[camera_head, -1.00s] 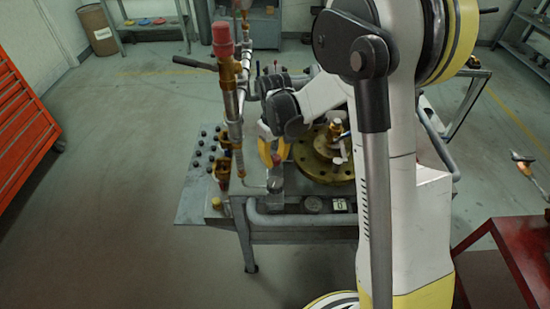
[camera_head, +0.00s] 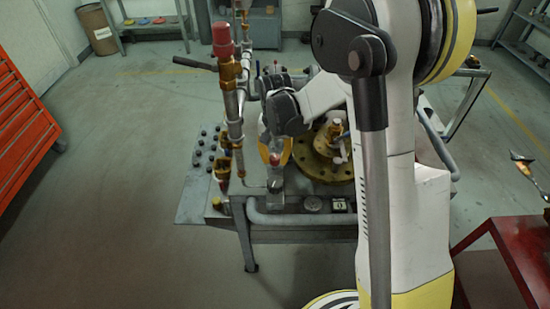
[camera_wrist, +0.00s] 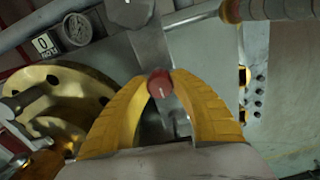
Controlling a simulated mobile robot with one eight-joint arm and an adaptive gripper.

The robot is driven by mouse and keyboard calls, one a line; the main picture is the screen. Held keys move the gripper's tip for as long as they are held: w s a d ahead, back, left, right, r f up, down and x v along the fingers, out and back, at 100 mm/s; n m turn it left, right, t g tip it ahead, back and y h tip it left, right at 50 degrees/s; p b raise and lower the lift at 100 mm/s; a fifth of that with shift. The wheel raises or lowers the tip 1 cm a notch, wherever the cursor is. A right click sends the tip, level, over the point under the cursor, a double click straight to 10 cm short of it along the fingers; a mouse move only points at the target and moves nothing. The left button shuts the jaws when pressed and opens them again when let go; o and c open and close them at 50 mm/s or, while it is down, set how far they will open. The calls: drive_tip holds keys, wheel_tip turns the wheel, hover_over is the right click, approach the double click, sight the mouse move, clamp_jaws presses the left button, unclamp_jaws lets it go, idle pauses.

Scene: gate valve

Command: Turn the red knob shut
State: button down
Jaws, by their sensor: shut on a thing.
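The small round red knob (camera_wrist: 160,84) sits between the tips of my gripper's two yellow fingers in the wrist view. The fingertips touch it from both sides. In the head view the knob is a small red spot (camera_head: 273,158) in front of my gripper (camera_head: 275,152). My gripper (camera_wrist: 160,78) is shut on the knob, with its fingers bowed around an open space behind the tips. The knob's stem is mostly hidden, with a grey metal part below it.
A tall pipe with a red cap (camera_head: 222,38) stands left of my gripper. A brass flange (camera_head: 318,165) lies close on the right. A gauge (camera_wrist: 77,30) and a number plate (camera_wrist: 45,44) sit beside the bench edge. Open floor lies left of the bench.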

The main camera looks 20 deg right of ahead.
sight(275, 157)
drive_tip(key=shift+m, duration=0.3)
drive_tip(key=c, duration=1.1)
unclamp_jaws()
drive_tip(key=shift+o, duration=0.2)
wheel_tip(275, 157, up, 12)
